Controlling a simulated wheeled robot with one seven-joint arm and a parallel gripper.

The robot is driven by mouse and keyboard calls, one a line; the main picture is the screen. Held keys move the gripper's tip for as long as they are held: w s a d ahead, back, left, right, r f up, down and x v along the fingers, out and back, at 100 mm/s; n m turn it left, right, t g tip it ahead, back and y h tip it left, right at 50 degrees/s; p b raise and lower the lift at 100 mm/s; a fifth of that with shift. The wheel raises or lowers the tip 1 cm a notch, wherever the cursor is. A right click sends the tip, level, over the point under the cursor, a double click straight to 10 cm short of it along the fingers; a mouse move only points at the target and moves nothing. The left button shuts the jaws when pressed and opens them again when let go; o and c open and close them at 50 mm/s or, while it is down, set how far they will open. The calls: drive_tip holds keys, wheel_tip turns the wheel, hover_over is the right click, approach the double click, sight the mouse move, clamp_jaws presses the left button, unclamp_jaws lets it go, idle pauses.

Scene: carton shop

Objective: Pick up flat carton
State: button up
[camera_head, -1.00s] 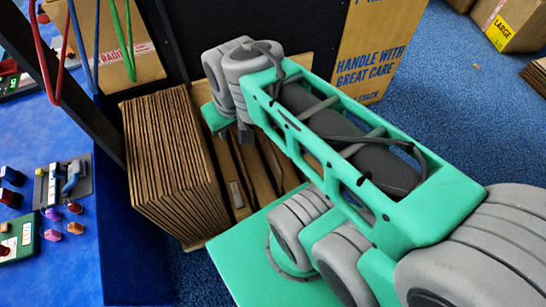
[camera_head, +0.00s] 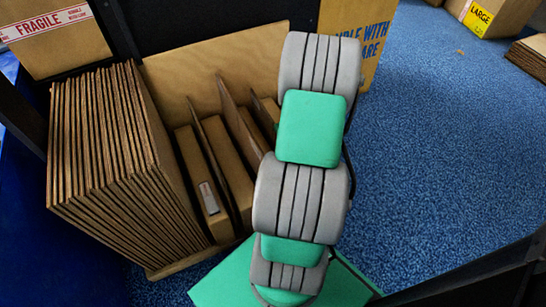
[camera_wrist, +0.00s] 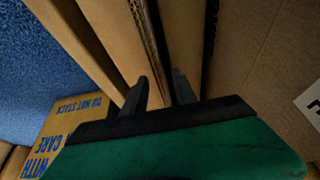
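A thick row of flat cartons (camera_head: 120,150) stands on edge at the left of the head view, packed tightly together. Right of it, a few flat brown cartons (camera_head: 228,165) lean in a holder with gaps between them. My arm hides part of that holder. In the wrist view my gripper (camera_wrist: 162,84) has its two dark fingers apart. The corrugated edge of a flat carton (camera_wrist: 150,38) runs down into the gap between them. I cannot tell whether the fingers touch it. The head view does not show the fingers.
A carton with a FRAGILE strip (camera_head: 45,35) stands at the upper left. A printed carton (camera_head: 378,50) is behind my arm, and a LARGE-labelled carton (camera_head: 490,18) is at the upper right. Blue carpet (camera_head: 430,160) lies free on the right.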

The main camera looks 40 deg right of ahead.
drive_tip(key=b+x, duration=0.2)
drive_tip(key=x, duration=0.4)
drive_tip(key=shift+w+d+b, duration=0.2)
drive_tip(key=shift+w+b, duration=0.15)
drive_tip(key=shift+w, duration=0.15)
drive_tip(key=shift+c, duration=0.2)
clamp_jaws()
idle(0.5)
